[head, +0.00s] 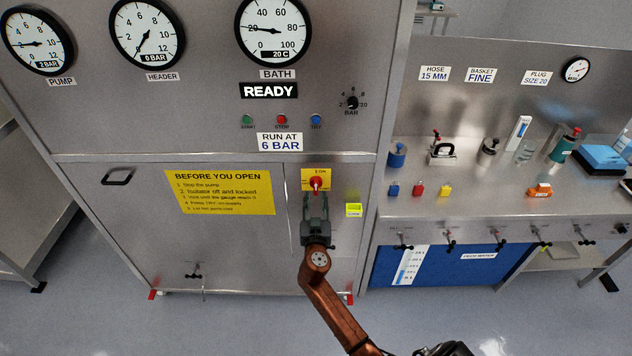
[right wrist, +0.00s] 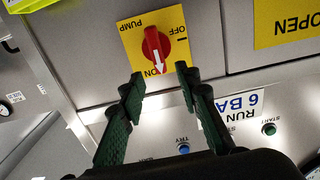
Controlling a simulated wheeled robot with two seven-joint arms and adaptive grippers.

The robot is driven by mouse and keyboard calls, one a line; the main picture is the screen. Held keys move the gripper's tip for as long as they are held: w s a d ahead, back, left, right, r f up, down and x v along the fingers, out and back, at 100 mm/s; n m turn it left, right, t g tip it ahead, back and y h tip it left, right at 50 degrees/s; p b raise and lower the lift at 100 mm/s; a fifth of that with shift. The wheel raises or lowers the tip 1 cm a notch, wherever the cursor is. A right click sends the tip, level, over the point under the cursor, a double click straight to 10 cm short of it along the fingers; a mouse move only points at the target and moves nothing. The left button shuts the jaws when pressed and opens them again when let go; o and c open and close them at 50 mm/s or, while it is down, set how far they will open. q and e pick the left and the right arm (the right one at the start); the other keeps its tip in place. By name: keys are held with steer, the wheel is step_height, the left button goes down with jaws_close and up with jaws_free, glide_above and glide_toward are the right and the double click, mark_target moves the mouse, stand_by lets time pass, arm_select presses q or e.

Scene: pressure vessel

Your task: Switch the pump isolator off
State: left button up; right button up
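The pump isolator (head: 316,184) is a red rotary knob on a yellow plate on the cabinet front. In the right wrist view, which is upside down, the red knob (right wrist: 155,45) has a white arrow pointing at ON; OFF is marked to one side of the plate. My right gripper (head: 316,205) is just in front of the plate in the head view. In the right wrist view its two fingers (right wrist: 159,80) are spread, empty, and appear short of the knob. Whether they touch anything is not clear. My left gripper is not in view.
A yellow instruction sign (head: 222,192) is left of the isolator. A small yellow-green holder (head: 354,210) sticks out at its right. Above are the READY display (head: 269,91) and coloured buttons. A steel bench (head: 480,205) with small parts stands at right.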

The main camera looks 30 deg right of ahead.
mark_target(316, 184)
steer(key=x, duration=0.2)
steer(key=p+x, duration=0.1)
steer(key=x, duration=0.4)
steer(key=shift+w+d+r, duration=0.2)
steer(key=shift+w+r, duration=0.1)
steer(key=shift+r, duration=0.05)
steer(key=shift+c, duration=0.5)
jaws_close()
steer(key=shift+f, duration=0.1)
